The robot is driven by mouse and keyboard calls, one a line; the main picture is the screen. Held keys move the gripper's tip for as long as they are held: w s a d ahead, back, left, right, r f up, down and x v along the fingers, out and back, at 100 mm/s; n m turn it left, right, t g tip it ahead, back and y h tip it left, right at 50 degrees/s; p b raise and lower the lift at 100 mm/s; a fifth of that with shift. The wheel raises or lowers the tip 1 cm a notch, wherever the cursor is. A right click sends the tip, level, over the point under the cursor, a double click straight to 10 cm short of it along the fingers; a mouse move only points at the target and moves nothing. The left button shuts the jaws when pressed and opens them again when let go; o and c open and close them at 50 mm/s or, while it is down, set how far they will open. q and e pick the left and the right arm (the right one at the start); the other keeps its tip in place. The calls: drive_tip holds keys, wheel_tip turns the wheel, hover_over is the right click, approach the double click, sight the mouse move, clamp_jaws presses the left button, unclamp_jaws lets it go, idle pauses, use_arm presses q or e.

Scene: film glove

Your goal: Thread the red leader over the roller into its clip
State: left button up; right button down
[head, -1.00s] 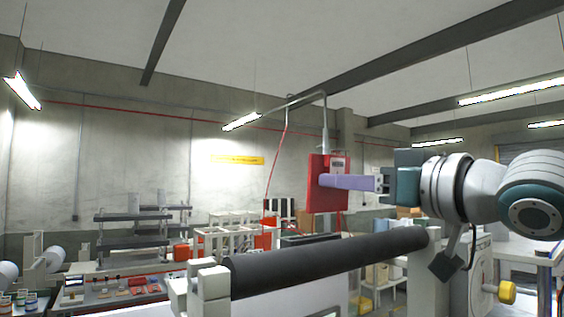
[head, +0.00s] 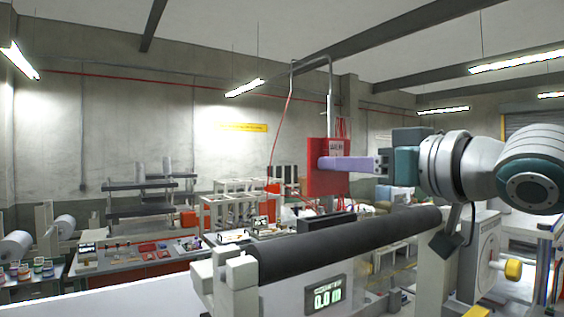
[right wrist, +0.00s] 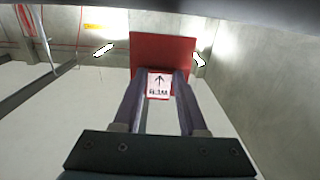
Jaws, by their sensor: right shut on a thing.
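The red leader (head: 315,178) is a flat red sheet with a white film label, hanging upright above the far side of the black roller (head: 350,243). My right gripper (head: 325,163) comes in from the right with purple fingers and is shut on the leader at its label. In the right wrist view the leader (right wrist: 178,50) spans across the fingertips (right wrist: 160,85), with the label and its arrow between them. The leader is above the roller and looks apart from it. I cannot make out the clip. My left gripper is not in view.
The roller sits between pale end brackets (head: 228,275) on a machine with a green display (head: 326,297) reading 0.0 m. A yellow knob (head: 512,270) sticks out at the right. Behind are a bench (head: 130,262) with small items and white frames (head: 235,207). Air above the roller is open.

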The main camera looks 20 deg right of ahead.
drive_tip(key=shift+f+b, duration=0.4)
drive_tip(key=shift+f, duration=0.5)
drive_tip(key=shift+p, duration=0.5)
idle(0.9)
drive_tip(key=shift+f, duration=0.3)
drive_tip(key=shift+f+b, duration=1.05)
drive_tip(key=shift+f, duration=0.1)
drive_tip(key=shift+f+b, duration=0.5)
drive_tip(key=shift+f, duration=0.3)
drive_tip(key=shift+c, duration=1.9)
unclamp_jaws()
